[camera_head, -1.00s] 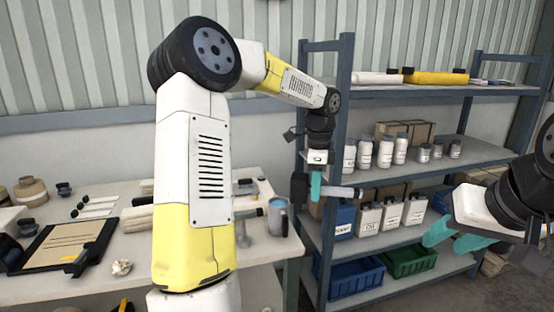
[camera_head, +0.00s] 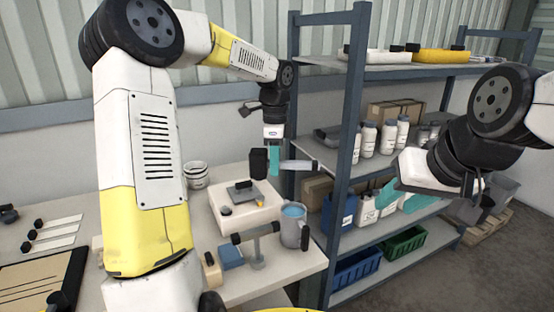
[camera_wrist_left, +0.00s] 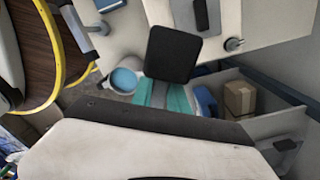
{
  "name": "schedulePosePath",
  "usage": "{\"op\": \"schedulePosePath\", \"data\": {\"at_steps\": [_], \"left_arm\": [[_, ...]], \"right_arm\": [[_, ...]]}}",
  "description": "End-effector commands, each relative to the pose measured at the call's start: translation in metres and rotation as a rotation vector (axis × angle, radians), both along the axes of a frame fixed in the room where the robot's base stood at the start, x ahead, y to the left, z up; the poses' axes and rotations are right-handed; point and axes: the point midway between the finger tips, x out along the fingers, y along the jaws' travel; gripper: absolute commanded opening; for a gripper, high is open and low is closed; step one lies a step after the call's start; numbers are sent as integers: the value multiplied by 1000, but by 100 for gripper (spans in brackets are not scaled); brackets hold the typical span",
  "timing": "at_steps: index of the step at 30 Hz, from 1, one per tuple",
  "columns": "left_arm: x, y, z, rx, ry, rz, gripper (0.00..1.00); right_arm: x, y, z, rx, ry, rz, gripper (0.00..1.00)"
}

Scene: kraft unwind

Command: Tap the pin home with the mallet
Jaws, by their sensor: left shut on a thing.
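My left gripper (camera_head: 274,160) is shut on the mallet, which has a dark block head (camera_head: 258,163) and a grey handle (camera_head: 300,165) pointing right. It holds the mallet in the air above the back right of the bench. The dark head also shows in the left wrist view (camera_wrist_left: 172,52), above the teal fingers. Below it, a white block (camera_head: 229,215) carries a dark grey plate with a black bar (camera_head: 243,185). I cannot clearly make out which part is the pin. My right gripper (camera_head: 400,199) hangs at the right before the shelf, its teal fingers apart and empty.
A grey mug with blue inside (camera_head: 294,228) stands at the bench's right edge, beside a grey tool with a dark crossbar (camera_head: 256,245). White bowls (camera_head: 196,175) stand behind. A blue shelf rack (camera_head: 347,150) with bottles and bins rises close on the right.

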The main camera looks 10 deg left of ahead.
Motion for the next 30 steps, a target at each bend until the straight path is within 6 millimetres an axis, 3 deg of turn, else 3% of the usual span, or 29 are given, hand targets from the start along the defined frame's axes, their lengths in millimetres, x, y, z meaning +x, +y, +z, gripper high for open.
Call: {"op": "schedulePosePath", "data": {"at_steps": [15, 30], "left_arm": [[0, 0, -39, 0, -1, 0, 0], [0, 0, -45, 0, -1, 0, 0]], "right_arm": [[0, 0, 0, 0, 0, 0, 40], [0, 0, 0, 0, 0, 0, 40]]}}
